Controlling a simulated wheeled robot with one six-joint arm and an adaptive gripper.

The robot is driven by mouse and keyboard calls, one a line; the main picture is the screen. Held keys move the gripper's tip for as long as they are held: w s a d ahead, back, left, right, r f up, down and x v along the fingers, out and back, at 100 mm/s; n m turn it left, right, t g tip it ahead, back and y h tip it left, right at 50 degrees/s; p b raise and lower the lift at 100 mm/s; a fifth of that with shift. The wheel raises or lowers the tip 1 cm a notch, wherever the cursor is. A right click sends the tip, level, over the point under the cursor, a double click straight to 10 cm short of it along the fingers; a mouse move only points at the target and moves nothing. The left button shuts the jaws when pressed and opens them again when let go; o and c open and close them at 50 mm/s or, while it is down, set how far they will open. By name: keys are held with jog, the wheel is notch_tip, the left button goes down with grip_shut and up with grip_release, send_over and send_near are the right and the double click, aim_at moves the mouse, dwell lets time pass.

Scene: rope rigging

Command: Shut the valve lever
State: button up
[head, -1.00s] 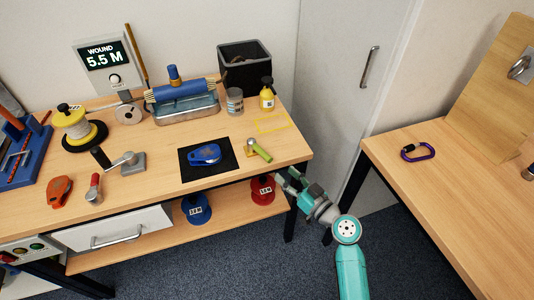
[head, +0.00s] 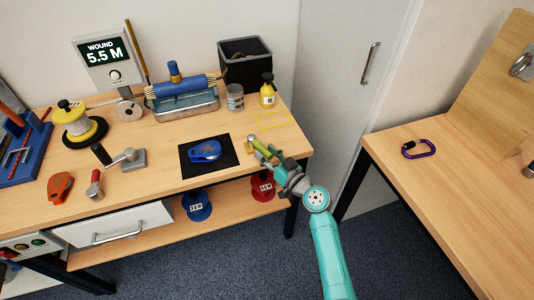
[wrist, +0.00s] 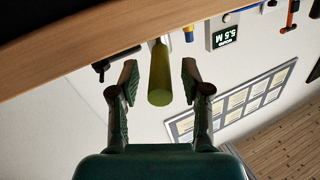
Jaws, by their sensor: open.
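The valve lever (head: 263,148) has a green handle and a brass body (head: 251,141) at the front right of the workbench. In the wrist view its green handle (wrist: 160,75) sticks out past the wooden edge toward the camera, between my two fingers. My gripper (head: 275,161) is open at the bench's right front, right at the handle. In the wrist view my gripper (wrist: 158,85) shows a gap on each side of the handle. The fingers partly cover the handle's near end in the head view.
A blue tape tool (head: 206,151) lies on a black mat to the left. A yellow bottle (head: 267,91) and a black bin (head: 245,62) stand behind. A yellow outlined rectangle (head: 273,119) on the bench is empty. A second table with a purple carabiner (head: 419,149) is at right.

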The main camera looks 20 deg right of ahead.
grip_shut()
jog(key=shift+d, duration=0.1)
jog(key=shift+w+d+n+g+y, duration=0.15)
jog(key=shift+d+n+g+y, duration=0.2)
jog(key=shift+n+y, duration=0.25)
jog(key=n+g+y, duration=0.1)
jog(key=w+d+n+y, duration=0.1)
jog(key=y, duration=0.1)
jog(key=shift+d+r+g, duration=0.1)
jog(key=shift+d+g, duration=0.1)
jog(key=shift+g, duration=0.15)
jog(key=shift+w+d+n+g+y, duration=0.35)
jog(key=shift+n+g+y, duration=0.4)
jog(key=shift+g+y, duration=0.15)
jog(key=shift+w+d+n+g+y, duration=0.35)
jog(key=shift+n+g+y, duration=0.4)
jog(key=shift+g, duration=0.15)
jog(key=shift+w+d+n+g+y, duration=0.25)
jog(key=shift+w+n+g+y, duration=0.1)
jog(key=shift+n+g+y, duration=0.45)
